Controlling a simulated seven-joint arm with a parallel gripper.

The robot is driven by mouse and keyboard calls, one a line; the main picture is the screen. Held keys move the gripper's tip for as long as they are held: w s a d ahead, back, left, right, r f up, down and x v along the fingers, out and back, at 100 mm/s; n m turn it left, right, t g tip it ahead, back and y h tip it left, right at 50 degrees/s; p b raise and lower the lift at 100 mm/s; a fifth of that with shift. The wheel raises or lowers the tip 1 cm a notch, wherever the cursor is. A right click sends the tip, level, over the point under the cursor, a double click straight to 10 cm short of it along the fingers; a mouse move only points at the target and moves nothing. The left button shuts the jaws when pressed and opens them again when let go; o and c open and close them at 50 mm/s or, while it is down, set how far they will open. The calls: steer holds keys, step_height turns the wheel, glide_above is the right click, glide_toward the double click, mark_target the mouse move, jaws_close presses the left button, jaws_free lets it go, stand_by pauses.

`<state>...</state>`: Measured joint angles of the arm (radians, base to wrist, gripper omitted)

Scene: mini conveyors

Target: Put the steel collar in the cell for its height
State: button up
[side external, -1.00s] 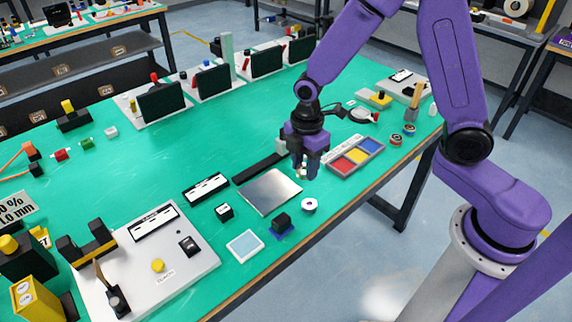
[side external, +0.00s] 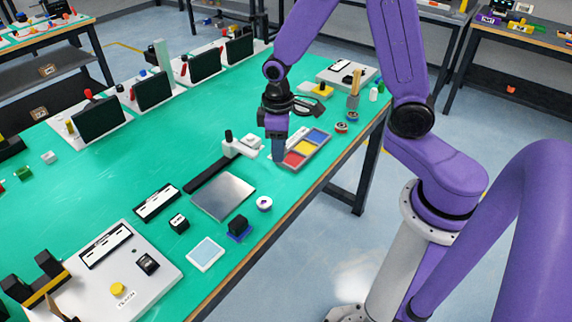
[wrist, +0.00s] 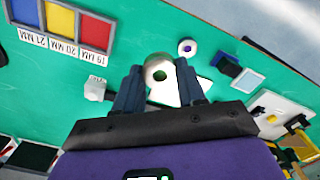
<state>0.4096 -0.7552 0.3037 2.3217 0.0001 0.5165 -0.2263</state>
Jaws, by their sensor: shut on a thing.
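My gripper (wrist: 158,76) is shut on the steel collar (wrist: 158,66), a short grey ring with a dark hole, held between the fingertips. In the side external view my gripper (side external: 279,158) is by the left end of the sorting tray, near its red cell (side external: 294,159); the fingers hide the collar there. The tray (wrist: 50,41) has a blue cell (wrist: 24,11), a yellow cell (wrist: 60,18) and a red cell (wrist: 95,32). Its labels read 21 MM by blue, 20 MM by yellow and 19 MM by red.
A steel plate (side external: 223,196) lies left of the tray, with a black bar and white slider gauge (side external: 240,146) behind it. A white ring (side external: 264,204) and a dark block on a blue base (side external: 238,228) stand near the front edge. Small round parts (side external: 341,127) sit right of the tray.

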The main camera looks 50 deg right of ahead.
steer(key=d+m, duration=0.4)
steer(key=m, duration=0.7)
glide_above(255, 132)
step_height(255, 132, down, 10)
steer(key=shift+f, duration=1.75)
steer(key=shift+f, duration=0.15)
steer(key=o, duration=1.2)
steer(key=shift+c, duration=0.2)
